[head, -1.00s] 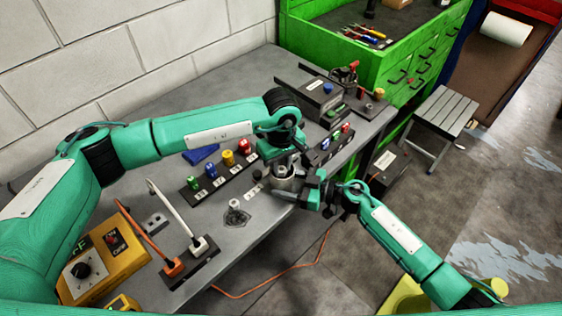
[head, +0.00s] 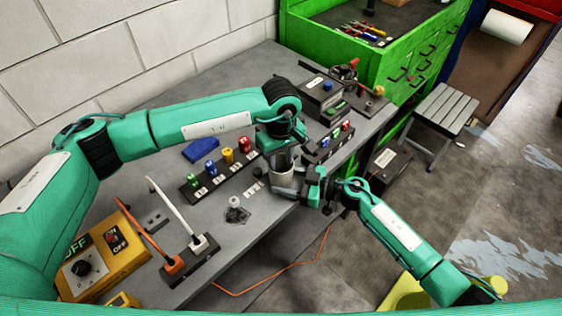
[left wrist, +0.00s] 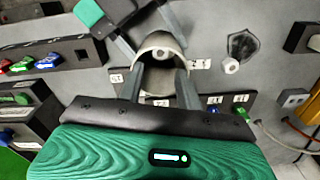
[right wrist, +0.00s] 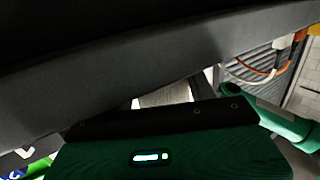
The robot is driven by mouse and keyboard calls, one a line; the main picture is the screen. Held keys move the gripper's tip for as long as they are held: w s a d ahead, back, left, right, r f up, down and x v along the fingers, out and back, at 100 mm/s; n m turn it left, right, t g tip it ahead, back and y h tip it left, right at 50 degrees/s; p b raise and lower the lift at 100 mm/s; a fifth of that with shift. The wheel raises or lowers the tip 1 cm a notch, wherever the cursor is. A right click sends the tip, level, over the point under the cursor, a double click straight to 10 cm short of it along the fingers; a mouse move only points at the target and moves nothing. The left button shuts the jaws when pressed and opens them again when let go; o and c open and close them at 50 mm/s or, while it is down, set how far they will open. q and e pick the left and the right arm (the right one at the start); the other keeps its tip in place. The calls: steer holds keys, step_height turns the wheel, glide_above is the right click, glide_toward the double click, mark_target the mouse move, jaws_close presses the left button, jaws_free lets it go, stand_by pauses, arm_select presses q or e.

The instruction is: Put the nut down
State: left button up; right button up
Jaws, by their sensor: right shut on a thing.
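A small pale round piece, which looks like the nut (left wrist: 231,66), rests on a dark patch on the bench. It also shows in the head view (head: 234,201). A grey cup-like cylinder (head: 284,160) stands near the bench's front edge. My right gripper (head: 318,186) is shut on its side, and the cylinder shows partly in the right wrist view (right wrist: 165,93). My left gripper (left wrist: 159,80) is above the cylinder with its fingers apart over the open mouth. I see nothing held between them. Whether they touch the rim is unclear.
A rack of coloured pieces (head: 215,176) stands behind the cylinder, and a second rack (head: 330,142) stands to its right. A power strip with plugs (head: 190,262) and a yellow switch box (head: 103,256) are at the left.

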arm_select(q)
steer(key=shift+o, duration=0.5)
step_height(320, 180, up, 5)
steer(key=shift+r, duration=0.15)
arm_select(e)
steer(key=shift+f, duration=0.1)
steer(key=o, duration=0.8)
steer(key=shift+s+d, duration=0.1)
